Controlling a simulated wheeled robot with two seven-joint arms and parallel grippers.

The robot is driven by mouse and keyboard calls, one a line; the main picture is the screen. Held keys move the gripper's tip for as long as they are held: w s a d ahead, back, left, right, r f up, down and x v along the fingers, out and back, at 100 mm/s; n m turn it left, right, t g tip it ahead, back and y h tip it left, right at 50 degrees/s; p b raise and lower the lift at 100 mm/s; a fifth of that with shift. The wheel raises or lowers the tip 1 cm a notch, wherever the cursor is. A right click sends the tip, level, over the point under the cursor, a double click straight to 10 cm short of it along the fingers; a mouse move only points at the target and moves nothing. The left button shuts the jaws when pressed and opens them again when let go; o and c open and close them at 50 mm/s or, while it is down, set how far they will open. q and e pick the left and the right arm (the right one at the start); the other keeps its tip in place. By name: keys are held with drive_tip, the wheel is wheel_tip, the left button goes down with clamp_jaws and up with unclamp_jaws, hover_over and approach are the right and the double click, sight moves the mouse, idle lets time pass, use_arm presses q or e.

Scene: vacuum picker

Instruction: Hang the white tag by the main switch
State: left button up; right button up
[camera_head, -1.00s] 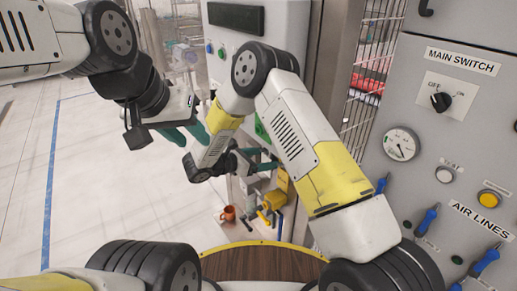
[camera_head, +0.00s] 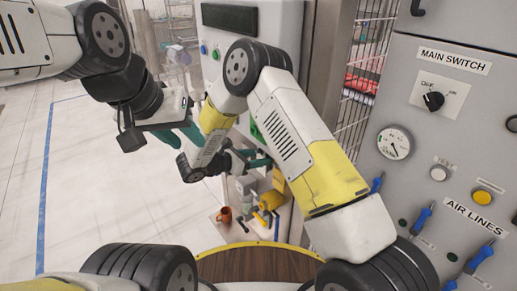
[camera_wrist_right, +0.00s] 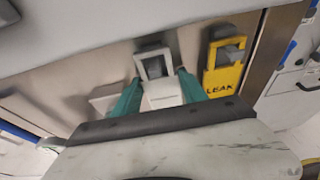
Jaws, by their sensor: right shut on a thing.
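My right gripper (camera_wrist_right: 160,92) is shut on the white tag (camera_wrist_right: 162,93), which shows between its green fingers in the right wrist view. The tag has a square opening at its top with grey behind it. In the head view my right gripper (camera_head: 251,161) is low beside the shelf, and the tag is too small to make out there. My left gripper (camera_head: 181,136) is empty, with its green fingers apart, at upper left. The main switch (camera_head: 433,101) is a black knob on the grey panel at right, under the MAIN SWITCH label (camera_head: 454,60), far from both grippers.
A yellow LEAK tag (camera_wrist_right: 224,62) hangs right of the white tag. An orange mug (camera_head: 224,214) stands on the shelf below. The panel carries a gauge (camera_head: 395,143), blue-handled fittings (camera_head: 421,219) and a black hook (camera_head: 418,8). Wire fencing (camera_head: 358,95) stands beside the panel.

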idle(0.3)
drive_tip(key=shift+s+a+r, duration=0.1)
drive_tip(key=shift+s+a, duration=0.65)
drive_tip(key=shift+a, duration=0.25)
drive_tip(key=shift+s+a, duration=0.75)
drive_tip(key=shift+a, duration=0.25)
drive_tip(key=shift+f+v, duration=0.15)
drive_tip(key=shift+v, duration=0.75)
drive_tip(key=shift+f+v, duration=0.2)
drive_tip(key=shift+v, duration=0.7)
drive_tip(key=shift+f+v, duration=0.15)
drive_tip(key=shift+v, duration=0.8)
